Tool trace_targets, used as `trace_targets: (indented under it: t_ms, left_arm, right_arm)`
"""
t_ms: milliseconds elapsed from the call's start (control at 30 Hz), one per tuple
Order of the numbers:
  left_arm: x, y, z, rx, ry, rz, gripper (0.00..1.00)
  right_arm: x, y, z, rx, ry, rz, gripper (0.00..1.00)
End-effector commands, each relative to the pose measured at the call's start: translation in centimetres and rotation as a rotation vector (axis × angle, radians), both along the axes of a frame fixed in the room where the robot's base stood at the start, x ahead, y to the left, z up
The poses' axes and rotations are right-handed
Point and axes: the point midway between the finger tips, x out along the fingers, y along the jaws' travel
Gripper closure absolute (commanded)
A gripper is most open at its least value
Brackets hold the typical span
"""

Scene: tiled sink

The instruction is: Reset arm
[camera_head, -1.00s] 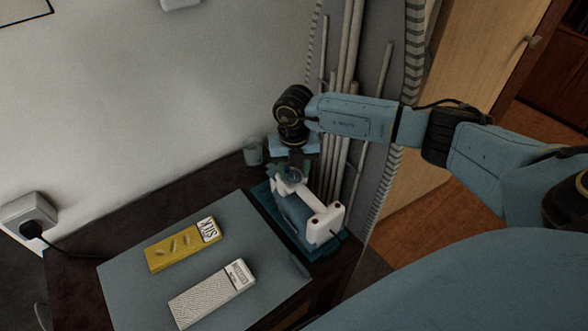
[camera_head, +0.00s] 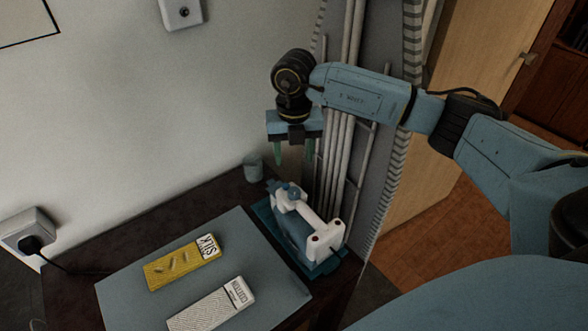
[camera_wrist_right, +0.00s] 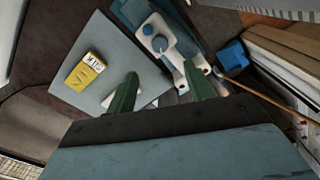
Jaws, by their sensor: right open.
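My right gripper (camera_head: 293,155) hangs fingers down above the back right of the table, its arm coming in from the right. Its two green fingers are apart with nothing between them; they also show in the right wrist view (camera_wrist_right: 160,92). Below it stands a white and blue device (camera_head: 308,222) on a teal tray (camera_head: 262,212), apart from the fingers. The device also shows in the right wrist view (camera_wrist_right: 172,45). My left gripper is not in view.
A yellow box marked SILK (camera_head: 183,262) and a white box marked COTTON (camera_head: 212,304) lie on a grey mat (camera_head: 125,290). A small cup (camera_head: 253,168) stands at the back by the wall. Vertical pipes (camera_head: 340,130) rise behind the device. A wall socket with a plug (camera_head: 30,235) is at left.

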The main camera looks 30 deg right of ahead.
Motion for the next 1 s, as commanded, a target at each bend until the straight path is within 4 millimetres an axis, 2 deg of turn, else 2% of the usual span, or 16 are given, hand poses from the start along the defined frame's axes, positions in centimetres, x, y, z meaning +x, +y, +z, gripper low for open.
trace_targets:
  t_ms: [100, 200, 767, 867, 967, 1000]
  left_arm:
    - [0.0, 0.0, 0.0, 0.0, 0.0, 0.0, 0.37]
    - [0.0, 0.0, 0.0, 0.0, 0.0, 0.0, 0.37]
    - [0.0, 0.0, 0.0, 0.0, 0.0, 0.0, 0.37]
    - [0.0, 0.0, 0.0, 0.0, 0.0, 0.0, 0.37]
    - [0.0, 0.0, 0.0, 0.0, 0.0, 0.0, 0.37]
    - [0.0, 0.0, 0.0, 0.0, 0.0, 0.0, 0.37]
  right_arm:
    - [0.0, 0.0, 1.4, 0.0, -0.001, 0.0, 0.47]
    - [0.0, 0.0, 1.8, 0.0, 0.001, 0.0, 0.47]
    - [0.0, 0.1, 1.9, 0.004, 0.001, 0.003, 0.47]
    - [-0.2, 1.7, 1.4, 0.059, -0.006, 0.033, 0.47]
    - [-0.7, 6.0, 0.3, 0.215, -0.029, 0.107, 0.47]
    - [-1.1, 8.5, 0.0, 0.311, -0.044, 0.144, 0.47]
